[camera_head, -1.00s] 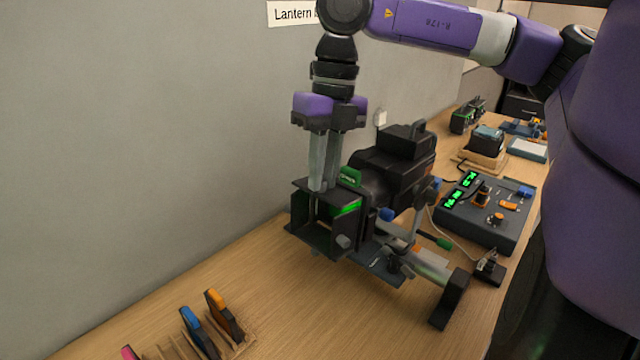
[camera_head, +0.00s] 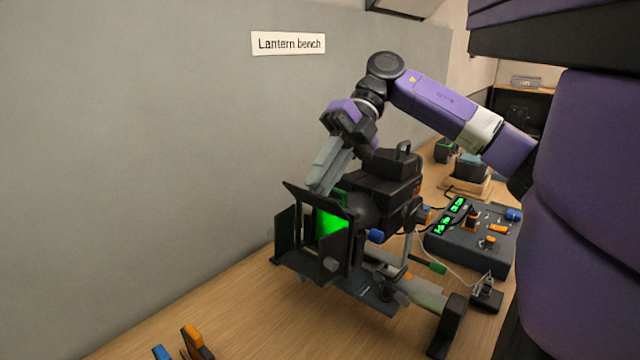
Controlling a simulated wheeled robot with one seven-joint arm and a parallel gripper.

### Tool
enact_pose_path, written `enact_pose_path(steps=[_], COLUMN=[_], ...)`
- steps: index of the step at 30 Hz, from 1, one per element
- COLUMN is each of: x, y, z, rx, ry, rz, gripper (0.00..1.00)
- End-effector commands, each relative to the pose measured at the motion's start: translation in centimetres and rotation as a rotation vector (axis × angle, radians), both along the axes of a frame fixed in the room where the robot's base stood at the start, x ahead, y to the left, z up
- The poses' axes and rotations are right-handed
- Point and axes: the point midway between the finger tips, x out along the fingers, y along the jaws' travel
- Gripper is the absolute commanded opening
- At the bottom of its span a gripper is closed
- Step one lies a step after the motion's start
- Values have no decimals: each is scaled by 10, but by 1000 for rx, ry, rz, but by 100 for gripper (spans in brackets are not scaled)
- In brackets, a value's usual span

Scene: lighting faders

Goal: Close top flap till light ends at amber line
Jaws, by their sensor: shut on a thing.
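The lantern (camera_head: 390,180) is a black housing on a stand, with dark flaps around its front. Its lens area glows green. The top flap (camera_head: 312,202) is a dark plate tilted up and outward above the green glow. My gripper (camera_head: 321,186) comes down at a slant from above, with its grey fingers at the top flap's upper part. It is shut on the top flap; the exact contact is partly hidden. A side flap (camera_head: 287,235) stands at the left. I cannot make out an amber line or where the light ends.
A control box (camera_head: 470,245) with green displays, faders and knobs stands to the right. Blue and orange upright pieces (camera_head: 195,342) are at the bottom left. A grey wall with a "Lantern bench" sign (camera_head: 288,43) is behind. Bare wood (camera_head: 240,305) lies left of the lantern.

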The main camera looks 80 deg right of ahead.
Motion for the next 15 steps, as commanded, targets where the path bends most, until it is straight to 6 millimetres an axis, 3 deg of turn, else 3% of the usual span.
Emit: enact_pose_path(steps=[15], x=[-1], y=[-2], z=[-1], rx=[34], ry=[-14], rz=[2], gripper=[0])
